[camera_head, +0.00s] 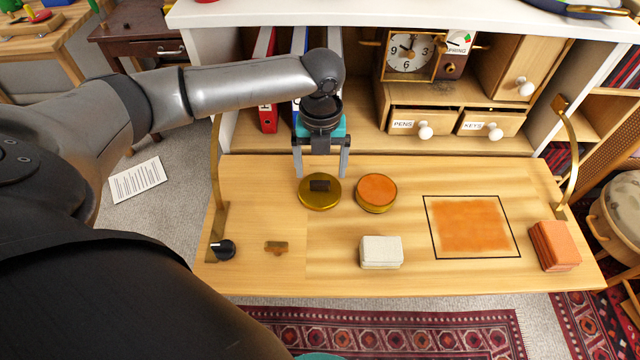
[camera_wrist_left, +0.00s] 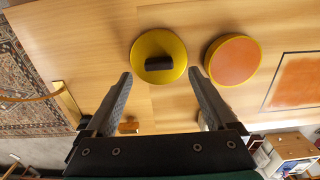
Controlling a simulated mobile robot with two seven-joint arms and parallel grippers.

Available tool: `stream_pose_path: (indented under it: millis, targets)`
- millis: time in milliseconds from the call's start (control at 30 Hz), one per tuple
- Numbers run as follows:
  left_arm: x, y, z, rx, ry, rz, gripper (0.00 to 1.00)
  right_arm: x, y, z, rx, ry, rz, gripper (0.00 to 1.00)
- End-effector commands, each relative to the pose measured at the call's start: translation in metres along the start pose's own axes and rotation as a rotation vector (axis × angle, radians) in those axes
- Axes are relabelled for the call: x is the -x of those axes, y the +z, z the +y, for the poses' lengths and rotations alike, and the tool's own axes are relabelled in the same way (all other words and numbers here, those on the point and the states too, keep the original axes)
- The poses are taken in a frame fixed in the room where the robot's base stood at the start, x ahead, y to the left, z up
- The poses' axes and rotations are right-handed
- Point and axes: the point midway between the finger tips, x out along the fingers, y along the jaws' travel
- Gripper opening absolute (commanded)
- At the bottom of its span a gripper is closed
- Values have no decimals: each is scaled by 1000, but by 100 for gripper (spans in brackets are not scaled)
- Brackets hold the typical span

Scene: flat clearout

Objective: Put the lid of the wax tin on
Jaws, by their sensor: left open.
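The gold lid (camera_head: 320,194), round with a dark block handle on top, lies flat on the wooden desk flap. It also shows in the left wrist view (camera_wrist_left: 173,68), just ahead of the fingertips. The wax tin (camera_head: 376,193), round and gold-rimmed with orange wax inside, stands uncovered to the right of the lid, apart from it. It also shows in the left wrist view (camera_wrist_left: 233,60). My left gripper (camera_head: 321,176) is open and empty, above the far side of the lid, its fingers pointing down. My right gripper is in neither view.
A pale block (camera_head: 381,253) lies in front of the tin. A black-outlined orange patch (camera_head: 470,228) and stacked orange blocks (camera_head: 554,246) are at right. A black knob (camera_head: 223,250) and small brass piece (camera_head: 277,247) are at left. Drawers and a clock stand behind.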

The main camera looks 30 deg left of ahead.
Motion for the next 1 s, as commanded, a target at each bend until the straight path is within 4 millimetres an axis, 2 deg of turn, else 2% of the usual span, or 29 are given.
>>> stream_pose_path:
  millis: [33,200,467,1000]
  targets:
    - [-11,0,1,1,2,2,90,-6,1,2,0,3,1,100]
    - [-37,-1,2,-1,3,4,90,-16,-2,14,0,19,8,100]
    - [-40,0,2,-2,1,0,90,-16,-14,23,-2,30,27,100]
    - [-40,0,2,-1,2,1,32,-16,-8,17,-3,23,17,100]
